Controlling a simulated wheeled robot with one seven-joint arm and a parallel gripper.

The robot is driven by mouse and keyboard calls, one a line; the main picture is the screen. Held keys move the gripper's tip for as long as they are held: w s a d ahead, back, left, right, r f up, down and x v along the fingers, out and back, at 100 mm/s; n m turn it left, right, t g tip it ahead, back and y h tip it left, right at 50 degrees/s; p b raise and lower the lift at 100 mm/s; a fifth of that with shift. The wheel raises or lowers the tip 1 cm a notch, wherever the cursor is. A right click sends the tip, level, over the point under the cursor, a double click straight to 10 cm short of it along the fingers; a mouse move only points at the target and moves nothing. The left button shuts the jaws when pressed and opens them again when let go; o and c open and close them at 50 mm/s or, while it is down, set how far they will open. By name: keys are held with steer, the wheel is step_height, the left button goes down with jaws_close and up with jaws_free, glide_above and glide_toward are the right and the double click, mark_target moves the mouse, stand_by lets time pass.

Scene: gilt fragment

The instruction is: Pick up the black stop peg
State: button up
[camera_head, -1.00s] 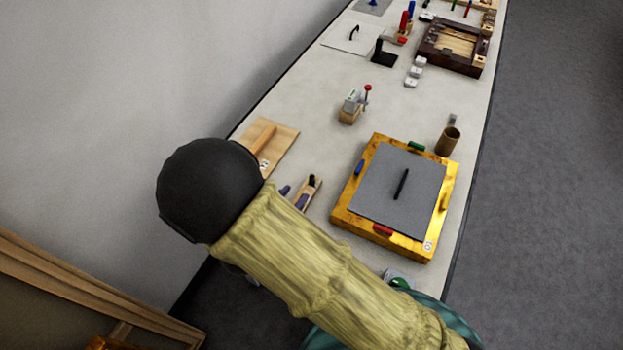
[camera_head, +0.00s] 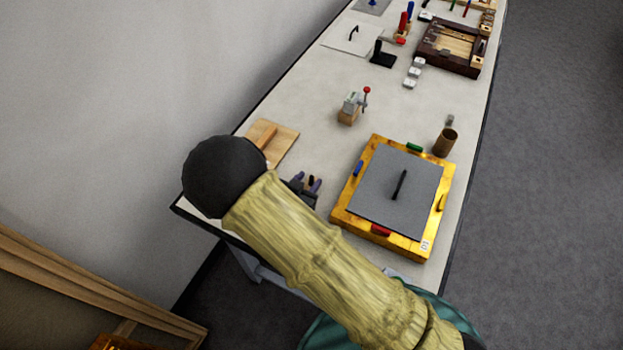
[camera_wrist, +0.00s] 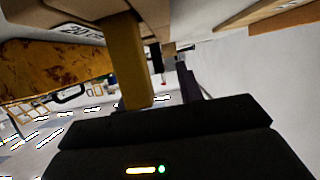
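The black stop peg (camera_head: 311,180) is a small dark upright shape in the head view, near the left front of the table. My gripper (camera_head: 307,182) is right at it, with one purple-tipped finger on each side. The fingers stand apart, and I see no clear contact with the peg. The wooden block seen under the peg earlier is now mostly hidden by my gripper. In the wrist view, a dark narrow piece (camera_wrist: 157,57), which may be the peg, shows beside a dark purple finger (camera_wrist: 189,75).
A yellow-framed box (camera_head: 340,219) with a grey top and a black bar handle stands close to the right. A wooden board (camera_head: 284,143) lies behind my gripper. A clamp-like piece with a red knob (camera_head: 367,90) and a brown cup (camera_head: 446,142) stand further back.

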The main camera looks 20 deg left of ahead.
stand_by(0.5)
jaws_close()
step_height(320, 180, up, 10)
steer(key=b, duration=0.1)
stand_by(0.7)
stand_by(0.4)
